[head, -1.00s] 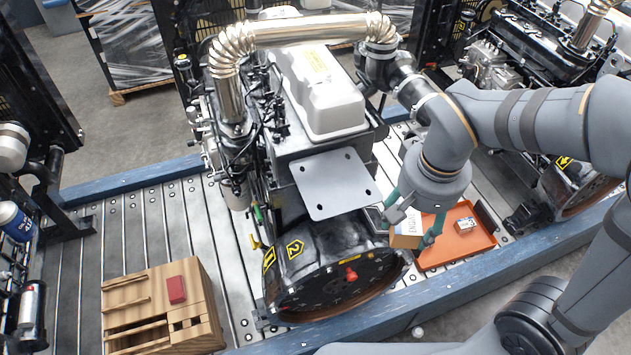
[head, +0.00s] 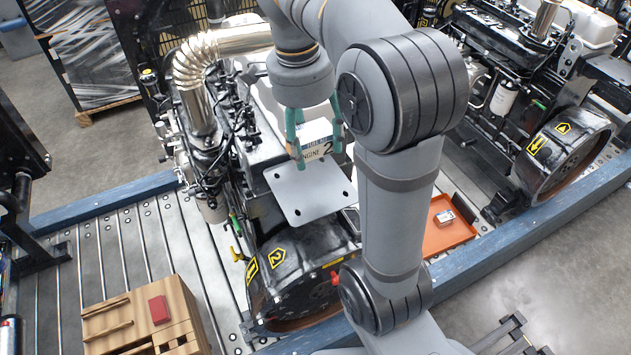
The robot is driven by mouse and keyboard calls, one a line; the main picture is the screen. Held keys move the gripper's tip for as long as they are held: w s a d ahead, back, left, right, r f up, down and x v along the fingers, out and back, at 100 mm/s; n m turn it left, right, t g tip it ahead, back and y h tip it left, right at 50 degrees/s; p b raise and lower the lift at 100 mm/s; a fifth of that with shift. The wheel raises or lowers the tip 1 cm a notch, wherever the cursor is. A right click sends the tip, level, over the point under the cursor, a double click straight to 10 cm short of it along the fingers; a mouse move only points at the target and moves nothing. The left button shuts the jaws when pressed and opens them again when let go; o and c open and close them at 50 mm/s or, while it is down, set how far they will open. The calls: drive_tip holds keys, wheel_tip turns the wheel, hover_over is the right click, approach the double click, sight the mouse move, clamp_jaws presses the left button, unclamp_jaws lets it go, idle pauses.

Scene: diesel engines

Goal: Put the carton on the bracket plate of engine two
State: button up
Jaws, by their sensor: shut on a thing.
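The carton (head: 316,149) is a small box with a blue band and the printed words "ENGINE 2". My gripper (head: 315,150) has greenish fingers and is shut on the carton, one finger on each side. It holds the carton over the back part of the bracket plate (head: 308,194), a flat grey plate with holes at its corners. I cannot tell whether the carton touches the plate. My arm hides the engine's right side.
An orange tray (head: 436,240) with a small box (head: 445,217) lies right of my arm. Another engine (head: 560,150) stands at the right. A wooden rack (head: 130,322) with a red block (head: 158,309) is at lower left. A shiny exhaust pipe (head: 190,75) rises behind the plate.

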sight(314, 188)
wheel_tip(314, 188, down, 10)
drive_tip(key=shift+a+r+b, duration=0.1)
drive_tip(key=shift+b, duration=0.35)
drive_tip(key=shift+f, duration=0.25)
drive_tip(key=o, duration=1.3)
drive_tip(key=shift+r, duration=0.2)
drive_tip(key=r, duration=0.4)
drive_tip(key=a+r+p, duration=0.1)
drive_tip(key=r, duration=0.3)
drive_tip(key=r+p, duration=0.1)
drive_tip(key=r, duration=0.3)
drive_tip(key=shift+s+a, duration=0.2)
drive_tip(key=shift+s, duration=0.15)
